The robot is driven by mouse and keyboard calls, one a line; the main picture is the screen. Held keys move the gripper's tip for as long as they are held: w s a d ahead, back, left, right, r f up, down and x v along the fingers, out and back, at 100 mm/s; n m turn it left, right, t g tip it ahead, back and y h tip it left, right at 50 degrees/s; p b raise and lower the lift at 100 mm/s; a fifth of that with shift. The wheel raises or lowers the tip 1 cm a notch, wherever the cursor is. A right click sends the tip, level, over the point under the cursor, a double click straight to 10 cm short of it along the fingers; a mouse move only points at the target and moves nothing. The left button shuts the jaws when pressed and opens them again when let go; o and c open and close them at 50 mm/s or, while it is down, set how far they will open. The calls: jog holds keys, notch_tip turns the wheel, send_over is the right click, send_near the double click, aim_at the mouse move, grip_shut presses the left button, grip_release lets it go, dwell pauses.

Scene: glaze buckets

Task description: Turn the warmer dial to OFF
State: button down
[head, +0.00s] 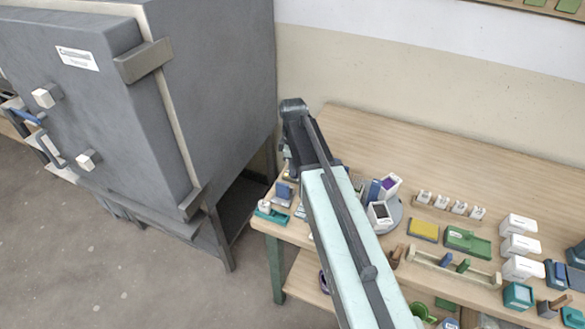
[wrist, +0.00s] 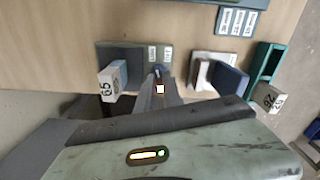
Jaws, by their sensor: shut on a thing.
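The warmer appears in the wrist view as a dark grey unit (wrist: 117,53) with small white label plates (wrist: 152,53) on its face. A small dark dial knob (wrist: 157,71) sits just below the labels. My gripper (wrist: 160,84) is at the knob, with its narrow grey fingers closed together on it. The fingers hide much of the knob, and I cannot read the labels or tell where the dial points. In the head view my arm covers my gripper and the dial.
A block marked 65 (wrist: 112,79) stands beside the dial. A blue and white item (wrist: 228,79) and a teal tray (wrist: 266,62) lie to the right. In the head view the wooden table (head: 410,150) is clear at the back; a large grey kiln (head: 215,90) stands left.

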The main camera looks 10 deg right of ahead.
jog(key=m, duration=0.4)
jog(key=shift+w+d, duration=0.1)
jog(key=shift+w, duration=0.1)
jog(key=shift+m, duration=2)
jog(key=shift+w, duration=0.1)
jog(key=c, duration=1.5)
grip_release()
jog(key=shift+d, duration=0.1)
jog(key=shift+r, duration=0.1)
notch_tip(320, 180, up, 8)
jog(key=p, duration=0.7)
jog(key=shift+f+p, duration=0.2)
jog(key=shift+p, duration=0.2)
